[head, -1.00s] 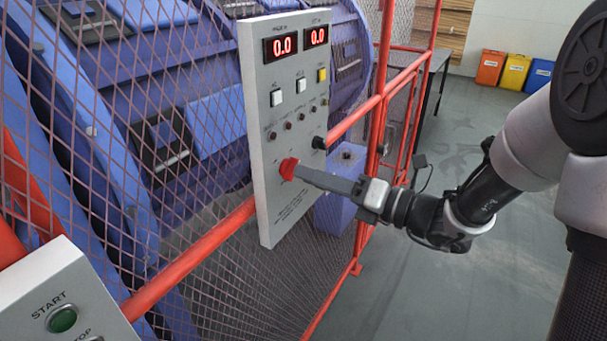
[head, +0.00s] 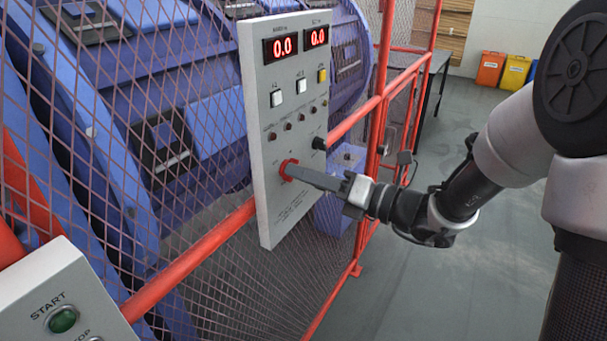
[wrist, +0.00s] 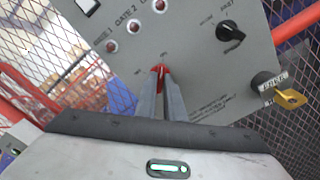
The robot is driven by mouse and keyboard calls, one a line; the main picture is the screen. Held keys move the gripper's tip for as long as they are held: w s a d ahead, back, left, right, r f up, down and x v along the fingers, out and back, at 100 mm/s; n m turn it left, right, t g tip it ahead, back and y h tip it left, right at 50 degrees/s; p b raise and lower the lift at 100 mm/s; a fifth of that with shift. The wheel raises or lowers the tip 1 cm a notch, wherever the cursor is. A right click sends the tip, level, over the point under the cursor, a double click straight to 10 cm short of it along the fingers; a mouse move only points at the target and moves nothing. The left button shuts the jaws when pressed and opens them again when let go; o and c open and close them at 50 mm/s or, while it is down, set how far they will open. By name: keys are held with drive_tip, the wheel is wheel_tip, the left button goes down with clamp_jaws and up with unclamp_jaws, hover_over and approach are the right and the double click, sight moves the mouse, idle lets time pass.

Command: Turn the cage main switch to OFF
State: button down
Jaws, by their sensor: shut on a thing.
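The red switch knob (head: 285,166) sits low on the grey control panel (head: 262,120), which hangs on the red cage rail. My gripper (head: 296,172) reaches it from the right and is shut on the knob. In the wrist view the two fingers (wrist: 160,82) close on the red knob (wrist: 160,70), and the panel looks tilted there. The fingers cover most of the knob. The small lettering around it is too blurred to read, so I cannot tell its position from the labels.
A black selector knob (wrist: 230,33) and a lock with a yellow key (wrist: 290,98) are near the red knob. Red lamps (wrist: 160,5) line the panel. A START/STOP box (head: 62,305) stands at lower left. Mesh lies behind the panel; the floor at right (head: 450,280) is clear.

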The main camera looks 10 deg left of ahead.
drive_tip(key=shift+f+n, duration=0.1)
drive_tip(key=shift+n, duration=0.2)
drive_tip(key=n+b, duration=1.6)
drive_tip(key=n, duration=0.1)
drive_tip(key=shift+b, duration=0.4)
drive_tip(key=c, duration=1.9)
unclamp_jaws()
drive_tip(key=shift+o, duration=0.2)
drive_tip(key=shift+d, duration=0.1)
